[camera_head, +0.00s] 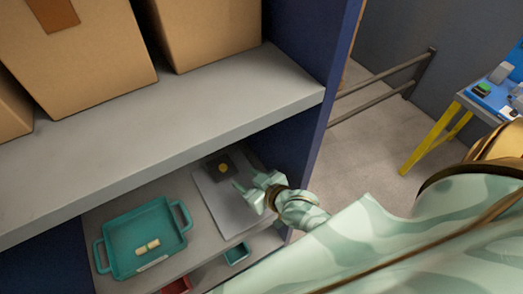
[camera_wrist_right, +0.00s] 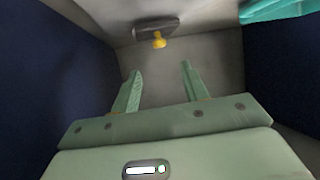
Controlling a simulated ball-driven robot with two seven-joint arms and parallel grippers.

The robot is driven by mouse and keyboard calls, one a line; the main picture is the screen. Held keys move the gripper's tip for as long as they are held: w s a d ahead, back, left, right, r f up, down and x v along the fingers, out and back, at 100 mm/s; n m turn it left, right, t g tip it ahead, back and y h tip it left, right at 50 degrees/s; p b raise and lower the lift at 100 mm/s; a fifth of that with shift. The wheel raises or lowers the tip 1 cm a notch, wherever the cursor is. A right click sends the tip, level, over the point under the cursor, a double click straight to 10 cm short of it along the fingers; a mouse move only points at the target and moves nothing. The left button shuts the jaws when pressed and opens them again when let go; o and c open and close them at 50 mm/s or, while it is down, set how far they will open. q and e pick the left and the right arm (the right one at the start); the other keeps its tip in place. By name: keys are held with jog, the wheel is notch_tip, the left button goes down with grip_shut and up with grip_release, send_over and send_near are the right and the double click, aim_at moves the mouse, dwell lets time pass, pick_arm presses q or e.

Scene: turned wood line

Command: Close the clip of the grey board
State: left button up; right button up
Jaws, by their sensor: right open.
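The grey board (camera_head: 224,208) lies on the lower shelf, towards its right end. A dark clip (camera_head: 220,172) with a yellow part sits at the board's far end. In the right wrist view the clip (camera_wrist_right: 145,30) shows ahead of the fingers with its yellow part (camera_wrist_right: 158,41). I cannot tell whether the clip is open or closed. My right gripper (camera_head: 252,183) is over the board, near the clip and apart from it. In the wrist view the gripper (camera_wrist_right: 161,75) is open, with nothing between its fingers. My left gripper is not in view.
A teal tray (camera_head: 117,238) with small pale pieces stands left of the board. A small teal bin (camera_head: 237,253) and a red bin (camera_head: 176,286) are near the shelf front. The upper shelf (camera_head: 190,118) and blue side panel (camera_head: 324,130) bound the space.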

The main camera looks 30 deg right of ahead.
jog(key=v, duration=0.7)
dwell(0.4)
